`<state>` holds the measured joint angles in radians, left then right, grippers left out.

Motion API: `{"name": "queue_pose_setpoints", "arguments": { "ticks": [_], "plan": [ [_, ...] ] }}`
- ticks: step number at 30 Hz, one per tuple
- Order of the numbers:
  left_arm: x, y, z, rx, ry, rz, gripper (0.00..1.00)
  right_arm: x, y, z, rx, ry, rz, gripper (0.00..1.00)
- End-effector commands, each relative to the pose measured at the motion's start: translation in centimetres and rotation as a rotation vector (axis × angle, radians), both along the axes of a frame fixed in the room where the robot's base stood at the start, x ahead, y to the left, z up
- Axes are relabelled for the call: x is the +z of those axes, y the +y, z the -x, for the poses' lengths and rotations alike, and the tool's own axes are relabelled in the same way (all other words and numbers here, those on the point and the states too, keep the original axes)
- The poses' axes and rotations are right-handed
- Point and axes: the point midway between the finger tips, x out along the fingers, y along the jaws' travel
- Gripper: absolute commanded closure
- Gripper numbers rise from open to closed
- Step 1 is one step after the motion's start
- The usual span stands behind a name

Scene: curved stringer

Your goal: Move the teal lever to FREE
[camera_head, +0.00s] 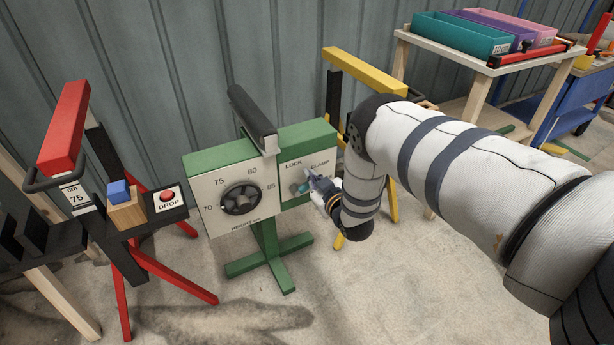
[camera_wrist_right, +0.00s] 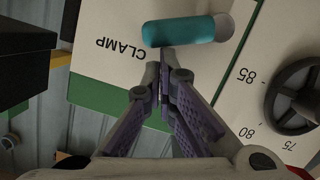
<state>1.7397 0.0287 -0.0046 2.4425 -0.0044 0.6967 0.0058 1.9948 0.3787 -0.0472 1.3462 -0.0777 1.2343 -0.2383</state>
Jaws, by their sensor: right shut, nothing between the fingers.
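The teal lever (camera_wrist_right: 180,30) sits on the pale right-hand panel of the green stand. In the right wrist view it reaches from a pale round end across the panel, with its free end close to the CLAMP lettering (camera_wrist_right: 121,48). In the head view the lever (camera_head: 299,188) is partly hidden by my right gripper (camera_head: 318,185). My right gripper (camera_wrist_right: 163,68) is shut and empty, its fingertips right beside the lever; I cannot tell whether they touch. LOCK (camera_head: 292,165) shows to the left of CLAMP in the head view. I see no FREE label. My left gripper is out of view.
A black handwheel (camera_head: 241,199) with a number scale is left of the lever. A black bar (camera_head: 252,115) tops the green stand. A red trestle (camera_head: 66,125) stands left, with a DROP button (camera_head: 167,195). A yellow trestle (camera_head: 362,72) is behind my right arm.

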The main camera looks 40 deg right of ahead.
Motion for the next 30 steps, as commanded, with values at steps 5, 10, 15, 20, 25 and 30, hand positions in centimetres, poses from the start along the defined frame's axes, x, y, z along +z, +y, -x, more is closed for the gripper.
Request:
{"name": "queue_pose_setpoints", "arguments": {
  "ticks": [5, 10, 15, 20, 25, 30],
  "plan": [
    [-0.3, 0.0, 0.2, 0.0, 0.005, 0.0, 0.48, -0.7, -0.9, 0.2, -0.001, -0.031, -0.136, 1.0],
    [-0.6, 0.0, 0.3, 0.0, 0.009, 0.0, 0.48, -1.2, -1.4, 0.4, -0.001, -0.056, -0.239, 1.0],
    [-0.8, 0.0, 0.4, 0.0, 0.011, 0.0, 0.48, -1.6, -1.6, 0.4, 0.0, -0.057, -0.242, 1.0],
    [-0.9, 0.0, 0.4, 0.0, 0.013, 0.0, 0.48, -1.7, -1.8, 0.5, 0.0, -0.057, -0.241, 1.0],
    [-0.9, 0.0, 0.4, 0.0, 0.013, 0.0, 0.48, -1.8, -1.9, 0.5, 0.0, -0.057, -0.241, 1.0],
    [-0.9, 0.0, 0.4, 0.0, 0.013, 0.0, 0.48, -1.8, -1.9, 0.5, -0.001, -0.057, -0.24, 1.0]
  ]
}}
